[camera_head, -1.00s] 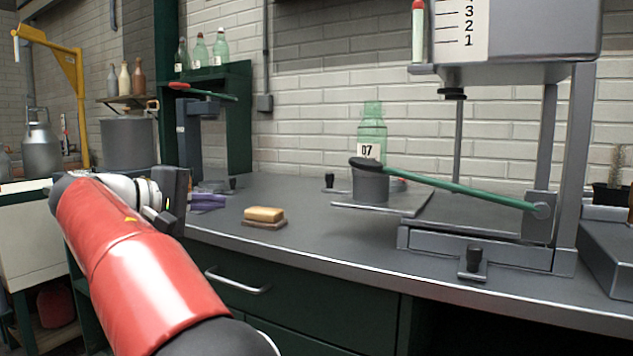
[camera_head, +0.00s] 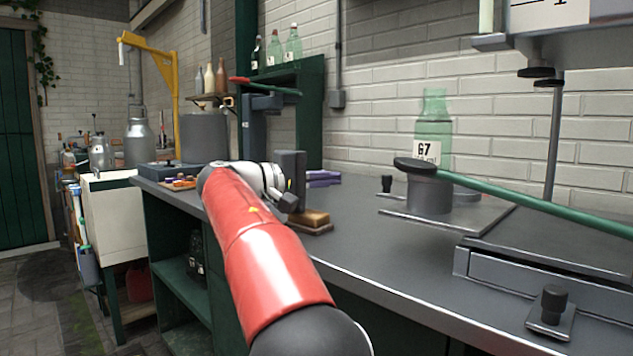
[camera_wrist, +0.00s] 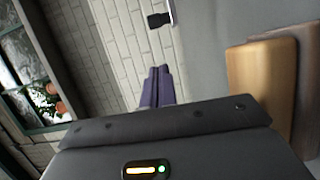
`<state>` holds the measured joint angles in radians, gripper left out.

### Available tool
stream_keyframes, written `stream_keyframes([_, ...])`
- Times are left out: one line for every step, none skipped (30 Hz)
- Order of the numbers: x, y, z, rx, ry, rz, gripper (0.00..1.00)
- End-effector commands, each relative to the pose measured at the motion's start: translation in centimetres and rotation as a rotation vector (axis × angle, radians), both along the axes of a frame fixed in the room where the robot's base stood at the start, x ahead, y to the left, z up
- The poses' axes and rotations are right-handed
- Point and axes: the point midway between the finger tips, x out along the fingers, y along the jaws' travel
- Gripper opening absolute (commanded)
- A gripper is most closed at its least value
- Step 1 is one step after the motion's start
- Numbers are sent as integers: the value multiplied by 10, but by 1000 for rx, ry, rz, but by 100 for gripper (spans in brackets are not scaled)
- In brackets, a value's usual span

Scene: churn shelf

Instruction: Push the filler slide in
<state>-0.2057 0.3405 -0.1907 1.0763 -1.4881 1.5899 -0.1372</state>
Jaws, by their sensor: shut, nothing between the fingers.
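The filler's flat grey slide plate (camera_head: 480,222) lies on the bench at the right, sticking out to the left of the grey filler base (camera_head: 540,280). A grey cylinder (camera_head: 430,193) stands on the plate, under the dark end of a green lever (camera_head: 520,197). A green bottle (camera_head: 433,120) labelled G7 stands behind the cylinder. My gripper (camera_head: 290,188) is shut and empty, over the bench well left of the plate and apart from it. In the wrist view its dark body fills the bottom; the slide plate is not recognisable there.
A tan-topped block (camera_head: 312,216) lies on the bench close beside my gripper; it also shows in the wrist view (camera_wrist: 262,80). A purple item (camera_head: 323,178) lies behind it. A black knob (camera_head: 554,300) stands at the filler's front. Bare bench lies between block and plate.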

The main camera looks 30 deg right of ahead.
Motion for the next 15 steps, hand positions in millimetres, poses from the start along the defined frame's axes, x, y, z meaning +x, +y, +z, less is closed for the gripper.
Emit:
stream_keyframes([-1,-13,-1,0,0,-5,0])
stream_keyframes([-1,-20,-1,0,0,-5,0])
stream_keyframes([-1,-28,-1,0,0,-5,0])
stream_keyframes([0,-35,-1,0,0,-4,0])
stream_keyframes([0,-40,-1,0,0,-4,0])
stream_keyframes([0,-48,-1,0,0,-4,0])
stream_keyframes([-6,-50,-2,0,-1,-2,0])
stream_keyframes([-10,-54,-2,1,-2,-2,0])
stream_keyframes([-14,-58,-3,1,-1,-2,0])
stream_keyframes([-16,-60,-3,1,-1,-2,0])
stream_keyframes([-18,-63,-3,0,-1,-1,0])
stream_keyframes([-21,-65,-3,0,0,-1,0])
stream_keyframes([-22,-67,-3,1,0,-1,0])
stream_keyframes([-24,-68,-3,1,0,-1,0])
stream_keyframes([-25,-70,-2,1,-1,0,0])
